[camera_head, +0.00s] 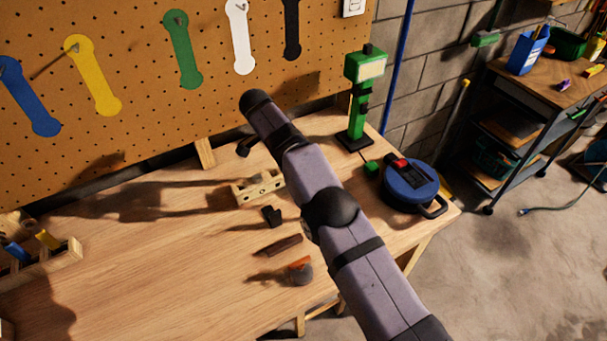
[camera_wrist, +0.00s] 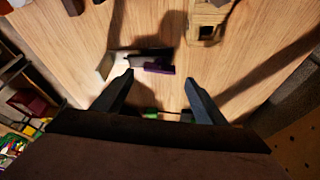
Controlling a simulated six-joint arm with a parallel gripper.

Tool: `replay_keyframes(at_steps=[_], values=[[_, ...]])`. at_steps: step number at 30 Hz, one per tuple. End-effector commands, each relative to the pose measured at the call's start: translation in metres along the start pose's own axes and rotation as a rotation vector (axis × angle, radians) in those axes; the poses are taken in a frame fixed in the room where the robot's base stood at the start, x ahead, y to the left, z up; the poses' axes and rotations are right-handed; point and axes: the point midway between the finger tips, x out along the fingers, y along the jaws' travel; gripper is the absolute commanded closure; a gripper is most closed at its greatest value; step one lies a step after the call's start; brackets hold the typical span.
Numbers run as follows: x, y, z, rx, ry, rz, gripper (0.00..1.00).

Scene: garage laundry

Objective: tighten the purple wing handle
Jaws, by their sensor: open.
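The purple wing handle (camera_wrist: 158,67) shows in the wrist view. It lies across a dark elongated piece with a pale grey end (camera_wrist: 107,65), over the wooden bench top. I cannot tell how the handle is joined to that piece. My gripper (camera_wrist: 158,77) is open, with its two dark fingers spread. In the picture the fingertips are just below the handle, one to each side of it. The gap between the fingers looks empty. In the head view I cannot make out the handle, and my arm covers part of the bench.
A wooden block with holes (camera_head: 258,190) stands on the bench. A dark brown bar (camera_head: 278,246) and an orange-and-grey item (camera_head: 300,270) lie nearer. A green stand (camera_head: 356,120) and a blue round device (camera_head: 408,187) are to the right. The bench's left middle is clear.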

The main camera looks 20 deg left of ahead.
Motion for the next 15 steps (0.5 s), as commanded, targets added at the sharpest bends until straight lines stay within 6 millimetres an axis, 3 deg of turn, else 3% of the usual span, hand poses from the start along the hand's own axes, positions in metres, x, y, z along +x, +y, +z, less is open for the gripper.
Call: replay_keyframes(at_steps=[7,15], values=[[-0.03,0.0,-0.002,-0.002,0.001,0.001,0.34],[-0.044,0.0,-0.001,-0.001,0.001,0.0,0.34]])
